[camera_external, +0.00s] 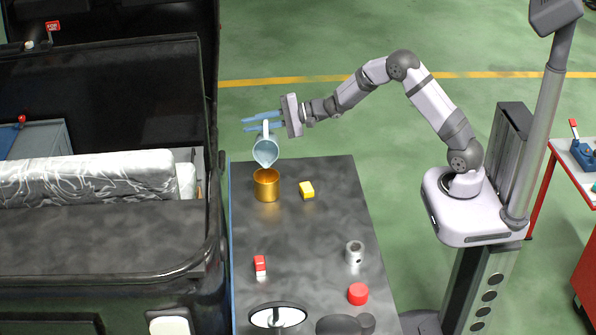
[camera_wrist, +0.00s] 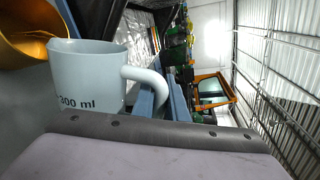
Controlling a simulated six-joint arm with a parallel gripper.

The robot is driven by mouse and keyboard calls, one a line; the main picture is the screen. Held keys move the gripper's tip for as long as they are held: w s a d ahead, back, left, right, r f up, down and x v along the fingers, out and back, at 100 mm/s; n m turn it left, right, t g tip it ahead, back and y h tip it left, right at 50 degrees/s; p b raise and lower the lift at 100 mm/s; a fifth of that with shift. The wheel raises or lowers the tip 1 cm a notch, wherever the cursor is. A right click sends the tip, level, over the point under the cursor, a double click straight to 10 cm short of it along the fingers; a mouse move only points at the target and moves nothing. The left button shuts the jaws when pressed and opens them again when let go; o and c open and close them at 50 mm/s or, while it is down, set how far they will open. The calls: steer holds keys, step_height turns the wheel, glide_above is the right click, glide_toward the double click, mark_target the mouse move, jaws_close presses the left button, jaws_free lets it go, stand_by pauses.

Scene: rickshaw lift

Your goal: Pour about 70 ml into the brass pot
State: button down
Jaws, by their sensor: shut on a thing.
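A pale blue-grey jug (camera_external: 265,152) hangs above the brass pot (camera_external: 267,187), which stands upright on the dark table. The jug is tipped, with its mouth facing down and toward the outside camera. My gripper (camera_external: 262,122) is shut on the jug's handle, above the pot. In the wrist view the jug (camera_wrist: 90,75) shows a "300 ml" mark, its handle between my blue fingers (camera_wrist: 160,98). The pot's golden rim (camera_wrist: 22,50) is at the upper left, close by the jug's mouth. I cannot make out a stream or the liquid level in the pot.
On the table are a yellow block (camera_external: 307,190), a red and white box (camera_external: 260,266), a grey cylinder (camera_external: 355,253) and a red round piece (camera_external: 358,293). The dark vehicle (camera_external: 100,240) stands along the table's left edge. The table's middle is mostly clear.

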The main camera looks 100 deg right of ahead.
steer(key=shift+a+b, duration=0.3)
steer(key=shift+b, duration=0.1)
stand_by(0.5)
steer(key=shift+a+r+n+b, duration=0.25)
steer(key=shift+a+n+b, duration=0.15)
steer(key=shift+b, duration=0.1)
steer(key=shift+d+r+p, duration=0.1)
steer(key=shift+d+p, duration=0.15)
steer(key=shift+p, duration=0.3)
steer(key=d+m, duration=0.1)
steer(key=d+f+m, duration=0.1)
steer(key=shift+s+d+f, duration=0.1)
steer(key=shift+d+f, duration=0.15)
steer(key=shift+d, duration=0.05)
steer(key=shift+r+m, duration=0.1)
steer(key=shift+m, duration=0.3)
steer(key=shift+d+f+m+y+b, duration=0.3)
steer(key=shift+f+m+b, duration=0.15)
steer(key=shift+f+b, duration=0.1)
steer(key=shift+d+f+m+y+b, duration=0.2)
steer(key=shift+d+f+m+b, duration=0.1)
steer(key=shift+f+m+b, duration=0.2)
steer(key=shift+d+f+t, duration=0.15)
steer(key=shift+t, duration=0.15)
steer(key=shift+m, duration=0.25)
stand_by(0.4)
